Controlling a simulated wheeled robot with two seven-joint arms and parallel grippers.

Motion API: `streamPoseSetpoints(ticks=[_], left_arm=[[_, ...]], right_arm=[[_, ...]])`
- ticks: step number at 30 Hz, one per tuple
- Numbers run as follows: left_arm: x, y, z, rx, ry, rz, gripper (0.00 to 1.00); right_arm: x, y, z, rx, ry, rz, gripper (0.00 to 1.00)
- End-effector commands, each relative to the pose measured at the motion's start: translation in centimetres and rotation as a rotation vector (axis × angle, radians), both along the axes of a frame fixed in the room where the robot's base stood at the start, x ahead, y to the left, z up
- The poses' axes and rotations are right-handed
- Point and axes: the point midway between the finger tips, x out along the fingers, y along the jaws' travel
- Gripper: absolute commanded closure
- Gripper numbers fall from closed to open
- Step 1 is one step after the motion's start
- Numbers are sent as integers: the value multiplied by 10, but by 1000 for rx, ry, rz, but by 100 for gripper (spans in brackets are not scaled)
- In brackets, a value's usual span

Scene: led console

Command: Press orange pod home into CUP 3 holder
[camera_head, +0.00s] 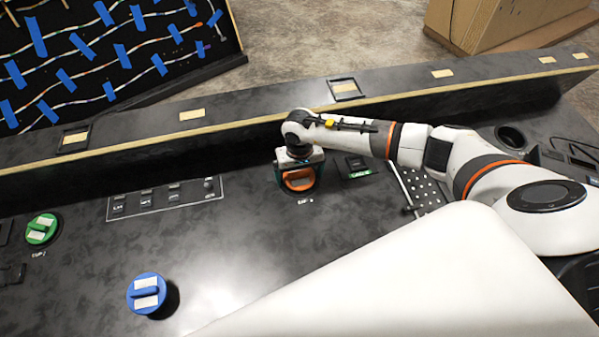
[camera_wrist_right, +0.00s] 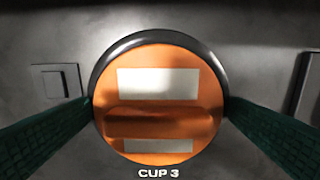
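The orange pod (camera_wrist_right: 160,103) is round, with a raised bar and two pale labels on top. In the right wrist view it fills the middle, above the "CUP 3" lettering. The dark ring of the CUP 3 holder (camera_wrist_right: 160,36) shows around its upper edge; how deep the pod sits cannot be told. My right gripper (camera_wrist_right: 159,108) has its green fingers on opposite sides of the pod, with no clear gap. In the head view the gripper (camera_head: 298,170) points down over the orange pod (camera_head: 299,181). My left gripper is not in view.
A blue pod (camera_head: 147,292) stands at the front left, and a green pod (camera_head: 41,229) sits at the far left. A labelled switch panel (camera_head: 165,198) lies left of the gripper. A raised ledge (camera_head: 240,127) runs behind. The console between is clear.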

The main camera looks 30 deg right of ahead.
Motion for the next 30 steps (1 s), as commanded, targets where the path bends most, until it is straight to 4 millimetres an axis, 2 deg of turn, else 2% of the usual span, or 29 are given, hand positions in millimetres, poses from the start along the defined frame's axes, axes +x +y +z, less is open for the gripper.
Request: streamPoseSetpoints(ticks=[4, 8, 15, 21, 25, 30], left_arm=[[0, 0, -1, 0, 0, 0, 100], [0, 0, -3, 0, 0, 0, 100], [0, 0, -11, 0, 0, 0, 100], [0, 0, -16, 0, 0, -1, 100], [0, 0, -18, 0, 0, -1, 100], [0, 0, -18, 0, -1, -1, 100]], right_arm=[[0, 1, 3, 3, -1, 2, 0], [1, 1, 17, 3, -5, 3, 0], [1, 0, 68, 2, -6, 3, 0], [1, 0, 103, 1, -4, 1, 0], [0, -1, 115, 0, -2, -1, 0], [0, 0, 121, 1, 0, 0, 0]])
